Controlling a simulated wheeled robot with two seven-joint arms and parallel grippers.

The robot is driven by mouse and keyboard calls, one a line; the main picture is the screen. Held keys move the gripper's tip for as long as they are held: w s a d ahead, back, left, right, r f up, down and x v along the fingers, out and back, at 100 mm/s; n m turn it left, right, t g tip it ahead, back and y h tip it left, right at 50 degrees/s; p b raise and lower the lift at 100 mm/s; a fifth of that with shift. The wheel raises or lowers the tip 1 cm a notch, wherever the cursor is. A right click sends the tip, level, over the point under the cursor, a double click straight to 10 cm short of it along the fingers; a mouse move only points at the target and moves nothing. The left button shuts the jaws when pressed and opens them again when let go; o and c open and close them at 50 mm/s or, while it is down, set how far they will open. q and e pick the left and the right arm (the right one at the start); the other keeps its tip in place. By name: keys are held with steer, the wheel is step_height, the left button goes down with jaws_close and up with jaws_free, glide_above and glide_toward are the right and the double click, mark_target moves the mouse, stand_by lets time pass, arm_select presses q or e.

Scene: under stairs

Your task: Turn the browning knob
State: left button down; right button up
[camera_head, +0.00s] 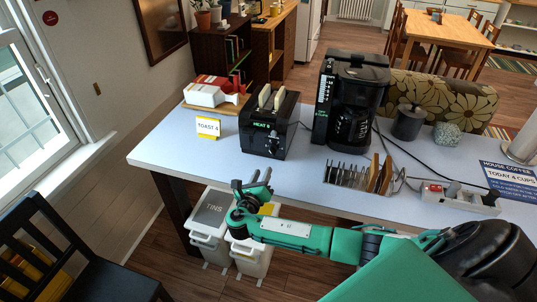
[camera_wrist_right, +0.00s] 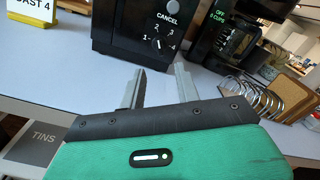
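The black toaster (camera_head: 258,140) stands near the left end of the white counter, with bread in its slots. Its dark browning knob (camera_wrist_right: 157,44) is on the front face, below the CANCEL button (camera_wrist_right: 173,6), ringed by the numbers 1 to 4. I cannot clearly tell which number its mark points at. A sign reading "TOAST 4" (camera_head: 208,127) stands left of the toaster. My right gripper (camera_head: 252,184) is in front of the counter edge, short of the toaster. In the wrist view its two fingers (camera_wrist_right: 160,78) are apart and empty, below the knob. My left gripper is out of view.
A black coffee maker (camera_head: 350,105) stands right of the toaster, with a metal rack (camera_head: 350,176) in front. A red and white bread package (camera_head: 213,93) lies behind the sign. Bins (camera_head: 210,212) stand under the counter; a dark chair (camera_head: 60,260) is at left.

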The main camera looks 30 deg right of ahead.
mark_target(271, 153)
steer(key=p+x, duration=0.1)
steer(key=x, duration=0.7)
steer(key=shift+w, duration=0.15)
steer(key=shift+p+x, duration=0.35)
steer(key=shift+x, duration=0.45)
steer(key=shift+c, duration=0.2)
jaws_close()
